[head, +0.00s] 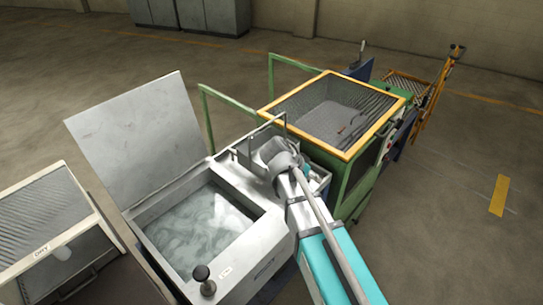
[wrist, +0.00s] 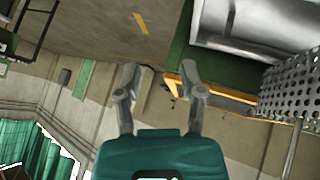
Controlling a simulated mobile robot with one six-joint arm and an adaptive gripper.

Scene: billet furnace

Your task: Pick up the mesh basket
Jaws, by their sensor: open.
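In the wrist view my gripper (wrist: 159,75) is open, with nothing between its two fingers. A perforated grey metal wall (wrist: 292,88), which looks like the mesh basket, stands at the right edge of that view, beside the right finger and apart from it. A thin rod runs from it. In the head view my arm's end is over the back of the wash tank (head: 262,240). A thin upright handle (head: 285,122) shows just behind it, above a grey box-like part; my wrist hides much of this spot and the fingers.
The tank holds cloudy liquid, and its lid (head: 135,135) stands open at the left. A green machine with a yellow-framed mesh top (head: 330,108) is close behind my arm. A white unit marked DRY (head: 40,235) stands at the left. Open floor lies to the right.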

